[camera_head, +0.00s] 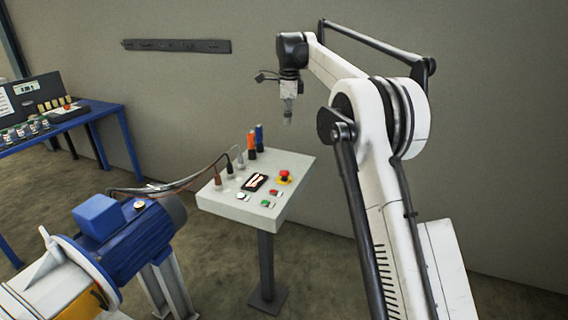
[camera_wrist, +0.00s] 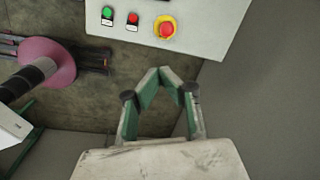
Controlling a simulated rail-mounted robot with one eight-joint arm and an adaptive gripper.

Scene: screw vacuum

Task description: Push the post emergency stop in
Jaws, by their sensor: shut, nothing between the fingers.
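The post emergency stop (camera_head: 284,175) is a red mushroom button on a yellow base. It sits at the right back part of the sloped grey panel (camera_head: 225,204) on a post. In the wrist view the emergency stop (camera_wrist: 166,29) shows near the top, uncovered. My gripper (camera_head: 288,122) hangs above the panel, pointing down, clear of the button. In the wrist view its green-and-grey fingers (camera_wrist: 160,71) meet at the tips with nothing between them. The tips appear just below the button in that picture, off the panel's edge. Whether the button is pushed in cannot be told.
Green (camera_wrist: 107,12) and red (camera_wrist: 133,18) buttons sit in line with the emergency stop. Orange (camera_head: 251,145) and blue (camera_head: 259,137) upright parts stand at the panel's back. A blue motor (camera_head: 125,240) is at left, with cables to the panel. A blue bench (camera_head: 95,110) stands behind.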

